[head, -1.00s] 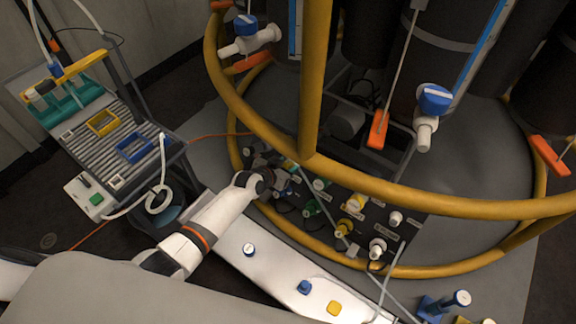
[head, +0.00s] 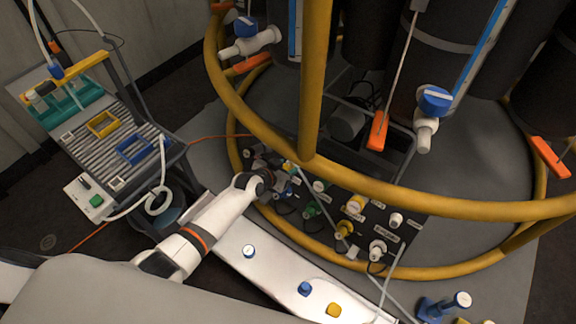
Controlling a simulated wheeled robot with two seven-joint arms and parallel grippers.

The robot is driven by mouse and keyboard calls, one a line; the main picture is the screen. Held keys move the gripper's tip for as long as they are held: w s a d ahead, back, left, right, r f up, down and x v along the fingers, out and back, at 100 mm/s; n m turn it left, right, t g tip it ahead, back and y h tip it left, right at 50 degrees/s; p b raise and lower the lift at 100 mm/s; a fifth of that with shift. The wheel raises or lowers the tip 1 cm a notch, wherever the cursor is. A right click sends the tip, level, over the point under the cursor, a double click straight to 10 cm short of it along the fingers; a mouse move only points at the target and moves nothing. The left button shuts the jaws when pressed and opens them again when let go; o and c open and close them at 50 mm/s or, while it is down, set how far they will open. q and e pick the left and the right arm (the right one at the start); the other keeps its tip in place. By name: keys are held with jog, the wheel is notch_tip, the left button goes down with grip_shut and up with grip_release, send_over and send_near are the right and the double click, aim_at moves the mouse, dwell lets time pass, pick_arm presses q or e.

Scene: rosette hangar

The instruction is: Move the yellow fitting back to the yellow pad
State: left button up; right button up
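Yellow fittings show on the dark connector panel: one with a pale face (head: 355,204) and a yellow one (head: 344,229) just below it. I cannot tell which is the task's fitting. A yellow square outline (head: 103,124) lies on the ribbed top of the cart at left, beside a blue one; it looks like the yellow pad. My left gripper (head: 268,160) is at the left end of the panel, left of the yellow fittings and apart from them. Its fingers are dark and small against the panel, so their opening and any held thing are unclear. My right gripper is out of view.
A thick yellow ring rail (head: 420,205) curves over the panel, with a yellow post (head: 315,80). A white bench (head: 270,272) in front carries blue parts and a small yellow block (head: 333,310). A white hose (head: 160,185) hangs off the cart (head: 150,165).

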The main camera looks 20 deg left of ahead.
aim_at(285, 168)
pick_arm(q)
grip_shut()
jog(key=shift+s+a+r+p, duration=0.15)
jog(key=shift+s+r+p, duration=0.15)
jog(key=shift+p, duration=0.2)
jog(key=shift+p+v, duration=2.2)
jog(key=shift+v, duration=0.4)
